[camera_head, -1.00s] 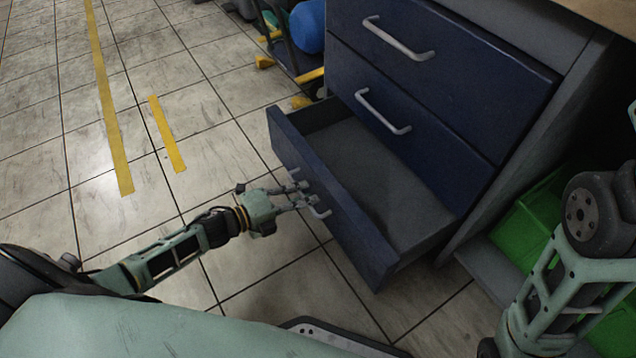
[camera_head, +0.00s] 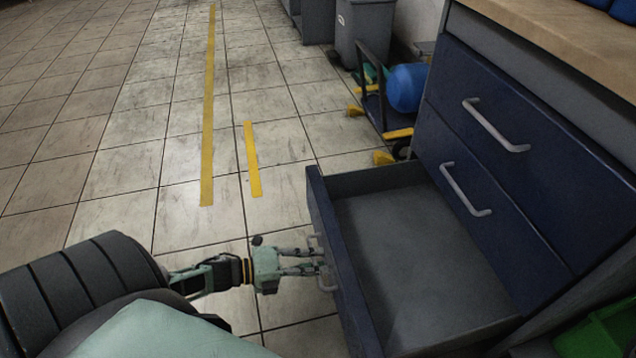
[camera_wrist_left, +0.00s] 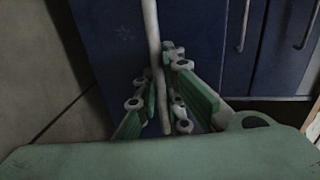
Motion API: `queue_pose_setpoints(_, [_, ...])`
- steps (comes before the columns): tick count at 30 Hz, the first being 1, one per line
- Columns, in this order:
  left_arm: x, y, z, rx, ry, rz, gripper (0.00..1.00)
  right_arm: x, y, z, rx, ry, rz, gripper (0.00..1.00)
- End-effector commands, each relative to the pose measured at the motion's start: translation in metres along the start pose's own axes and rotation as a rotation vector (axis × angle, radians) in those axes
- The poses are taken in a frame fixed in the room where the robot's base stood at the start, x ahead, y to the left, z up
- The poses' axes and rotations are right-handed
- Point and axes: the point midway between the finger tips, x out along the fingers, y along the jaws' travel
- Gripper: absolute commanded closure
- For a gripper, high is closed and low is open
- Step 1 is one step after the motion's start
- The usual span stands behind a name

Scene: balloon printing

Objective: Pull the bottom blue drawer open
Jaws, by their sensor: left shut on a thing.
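The bottom blue drawer (camera_head: 338,268) is pulled out from the cabinet, and its grey inside (camera_head: 420,255) shows empty. My left gripper (camera_head: 318,262) is at the front of this drawer, shut on its light handle (camera_head: 325,280). In the left wrist view the handle (camera_wrist_left: 153,50) runs between the two green fingers (camera_wrist_left: 165,105) of my left gripper. The two drawers above, the middle one (camera_head: 500,225) and the top one (camera_head: 540,130), are closed. My right gripper is not in view.
A cart with a blue cylinder (camera_head: 407,88) stands behind the cabinet, near a grey bin (camera_head: 364,30). A green crate (camera_head: 600,335) is at the lower right. The tiled floor (camera_head: 110,150) on the left is clear, with yellow tape strips (camera_head: 252,160).

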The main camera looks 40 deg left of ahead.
Motion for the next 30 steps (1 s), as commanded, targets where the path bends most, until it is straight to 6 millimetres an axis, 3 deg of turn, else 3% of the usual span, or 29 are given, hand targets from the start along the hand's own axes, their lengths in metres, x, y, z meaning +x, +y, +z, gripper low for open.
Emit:
queue_pose_setpoints(3, [0.0, 0.001, -0.001, 0.0, 0.002, 0.002, 1.0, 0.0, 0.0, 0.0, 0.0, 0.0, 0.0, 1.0])
queue_pose_setpoints(4, [0.0, 0.001, -0.001, 0.0, 0.002, 0.002, 0.89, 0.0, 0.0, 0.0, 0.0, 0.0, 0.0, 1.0])
queue_pose_setpoints(10, [0.0, 0.001, -0.001, 0.0, 0.001, 0.002, 0.72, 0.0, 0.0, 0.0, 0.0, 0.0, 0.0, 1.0])
queue_pose_setpoints(20, [-0.002, 0.001, 0.0, 0.0, 0.0, 0.001, 0.72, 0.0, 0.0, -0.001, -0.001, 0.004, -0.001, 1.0])
queue_pose_setpoints(26, [-0.027, 0.001, -0.001, -0.001, 0.0, 0.005, 0.72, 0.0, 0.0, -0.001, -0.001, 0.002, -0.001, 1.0])
queue_pose_setpoints(30, [-0.059, 0.002, -0.001, -0.001, 0.001, 0.007, 0.72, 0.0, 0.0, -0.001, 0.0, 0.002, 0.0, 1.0])
